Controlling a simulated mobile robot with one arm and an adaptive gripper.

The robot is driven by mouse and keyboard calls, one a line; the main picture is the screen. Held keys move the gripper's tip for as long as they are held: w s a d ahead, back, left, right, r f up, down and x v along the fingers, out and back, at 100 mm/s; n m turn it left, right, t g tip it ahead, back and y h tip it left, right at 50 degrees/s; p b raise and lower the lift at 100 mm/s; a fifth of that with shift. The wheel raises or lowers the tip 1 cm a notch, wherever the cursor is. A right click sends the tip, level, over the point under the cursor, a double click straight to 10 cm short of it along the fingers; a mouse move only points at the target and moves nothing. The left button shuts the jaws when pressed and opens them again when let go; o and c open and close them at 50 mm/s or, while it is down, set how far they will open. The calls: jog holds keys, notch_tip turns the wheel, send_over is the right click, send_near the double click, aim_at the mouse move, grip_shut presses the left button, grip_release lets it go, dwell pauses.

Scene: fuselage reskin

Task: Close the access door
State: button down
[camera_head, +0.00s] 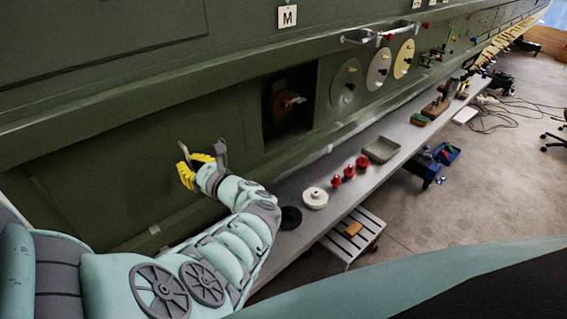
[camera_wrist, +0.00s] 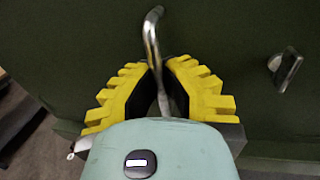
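The dark green side wall has an open square recess (camera_head: 290,100) with an orange-brown part inside. Left of it is a large flat green panel (camera_head: 100,185); I cannot tell which part is the access door. My gripper (camera_head: 196,163), with yellow ribbed fingers, is at this panel, left of the recess. In the wrist view, its fingers (camera_wrist: 156,68) close in on both sides of a bent metal handle (camera_wrist: 152,35) that stands upright between them and appears gripped. A second metal handle (camera_wrist: 285,68) is on the green surface to the right, apart from the fingers.
A long grey shelf (camera_head: 335,180) runs below the wall, holding red knobs (camera_head: 349,171), a white disc (camera_head: 315,197) and a grey tray (camera_head: 381,150). A white step stool (camera_head: 352,238) stands on the floor beside it. Round discs (camera_head: 379,68) are on the wall further right.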

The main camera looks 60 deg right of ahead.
jog(key=c, duration=1.7)
grip_release()
jog(key=shift+w, duration=0.1)
jog(key=o, duration=0.6)
jog(key=shift+d, duration=0.1)
jog(key=shift+o, duration=0.2)
jog(key=s, duration=1.2)
jog(key=shift+s, duration=0.1)
